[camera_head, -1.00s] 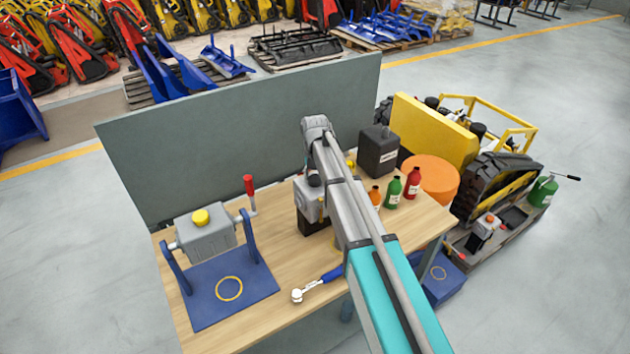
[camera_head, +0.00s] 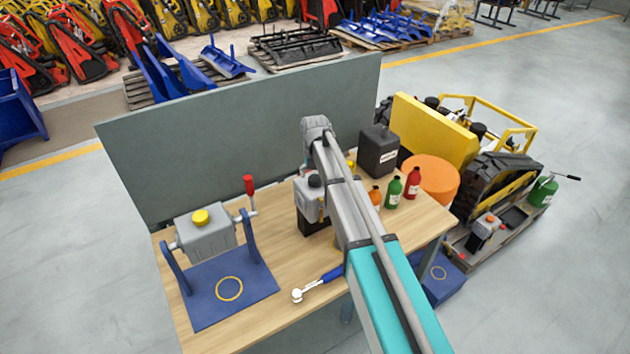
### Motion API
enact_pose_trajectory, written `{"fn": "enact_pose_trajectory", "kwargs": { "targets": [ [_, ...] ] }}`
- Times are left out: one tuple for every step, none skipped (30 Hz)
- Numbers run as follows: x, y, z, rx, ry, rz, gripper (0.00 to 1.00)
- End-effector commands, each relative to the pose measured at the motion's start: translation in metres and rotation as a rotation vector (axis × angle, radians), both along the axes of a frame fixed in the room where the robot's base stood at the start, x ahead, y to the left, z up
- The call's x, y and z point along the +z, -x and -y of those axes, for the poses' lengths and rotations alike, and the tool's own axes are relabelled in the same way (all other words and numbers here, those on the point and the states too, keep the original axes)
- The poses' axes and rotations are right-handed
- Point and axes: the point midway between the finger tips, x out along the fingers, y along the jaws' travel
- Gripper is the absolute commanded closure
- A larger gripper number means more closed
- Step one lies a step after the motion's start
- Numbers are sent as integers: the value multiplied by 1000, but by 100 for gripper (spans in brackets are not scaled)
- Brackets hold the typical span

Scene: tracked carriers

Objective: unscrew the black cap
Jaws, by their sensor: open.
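A small grey unit with a dark base (camera_head: 311,203) stands on the wooden bench, just left of my arm. A black cap (camera_head: 314,181) shows on its top, and my arm partly covers the unit's right side. My arm reaches over the bench from the lower right, and its grey far joint stands above and behind the unit. My gripper is hidden behind my own arm, so its place relative to the cap cannot be seen.
Left on the bench (camera_head: 272,317), a grey housing (camera_head: 206,238) with a yellow cap hangs in a blue stand (camera_head: 248,291). Several bottles and a black canister (camera_head: 378,153) stand right. A grey panel (camera_head: 235,135) closes the back.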

Motion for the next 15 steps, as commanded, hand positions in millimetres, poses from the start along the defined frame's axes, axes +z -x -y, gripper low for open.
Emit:
{"fn": "enact_pose_trajectory", "kwargs": {
  "targets": [
    [0,0,0,-15,0,0,3],
    [0,0,0,-30,0,0,3],
    [0,0,0,-51,0,0,3],
    [0,0,0,-72,0,0,3],
    [0,0,0,-93,0,0,3],
    [0,0,0,-123,0,0,3],
    [0,0,0,-147,0,0,3],
    [0,0,0,-171,0,0,3],
    [0,0,0,-203,0,0,3],
    [0,0,0,-227,0,0,3],
    [0,0,0,-251,0,0,3],
    [0,0,0,-283,0,0,3],
    [0,0,0,-306,0,0,3],
    [0,0,0,-330,0,0,3],
    [0,0,0,-362,0,0,3]
  ]
}}
